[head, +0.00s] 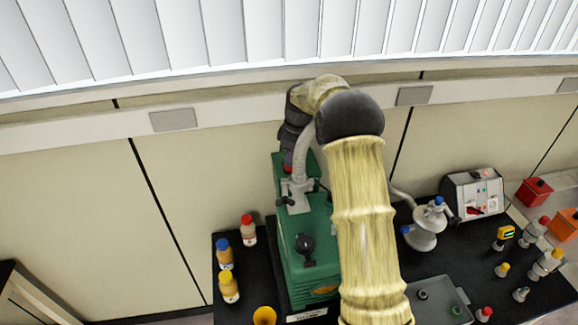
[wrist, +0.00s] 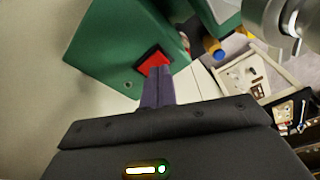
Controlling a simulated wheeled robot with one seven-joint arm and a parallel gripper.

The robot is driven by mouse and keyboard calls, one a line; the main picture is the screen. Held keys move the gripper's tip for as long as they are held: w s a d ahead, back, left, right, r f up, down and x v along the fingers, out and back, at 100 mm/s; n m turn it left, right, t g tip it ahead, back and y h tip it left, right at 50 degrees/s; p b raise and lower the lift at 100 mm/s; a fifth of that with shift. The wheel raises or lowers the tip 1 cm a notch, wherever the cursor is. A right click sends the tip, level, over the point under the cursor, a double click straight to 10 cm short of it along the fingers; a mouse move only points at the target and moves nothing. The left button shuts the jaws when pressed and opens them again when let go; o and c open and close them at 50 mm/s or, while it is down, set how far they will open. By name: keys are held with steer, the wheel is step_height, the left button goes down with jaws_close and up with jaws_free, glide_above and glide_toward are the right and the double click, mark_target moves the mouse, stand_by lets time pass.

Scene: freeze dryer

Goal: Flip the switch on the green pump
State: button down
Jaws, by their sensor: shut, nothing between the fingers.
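The green pump (head: 305,245) stands on the black bench top in the head view, partly behind my arm. In the wrist view, a green face of the pump (wrist: 115,50) fills the upper left. The switch (wrist: 154,60) is a red rocker in a black frame on that face. My gripper (wrist: 158,70) is shut and empty, its fingers side by side. The fingertips overlap the lower edge of the switch in the wrist view. Whether they touch it I cannot tell. In the head view my arm reaches over to the pump's far end, and the fingertips are not clear there.
Bottles with a red cap (head: 248,231), a blue cap (head: 224,253) and a yellow cap (head: 229,287) stand left of the pump. A grey hose fitting (head: 296,192) rises from the pump. A grey tray (head: 440,297), a metal flask (head: 425,225) and a control box (head: 474,194) are to the right.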

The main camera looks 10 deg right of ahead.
steer(key=shift+f+b, duration=0.4)
steer(key=shift+f, duration=0.4)
stand_by(0.4)
steer(key=shift+r+p, duration=2.8)
steer(key=shift+r, duration=0.75)
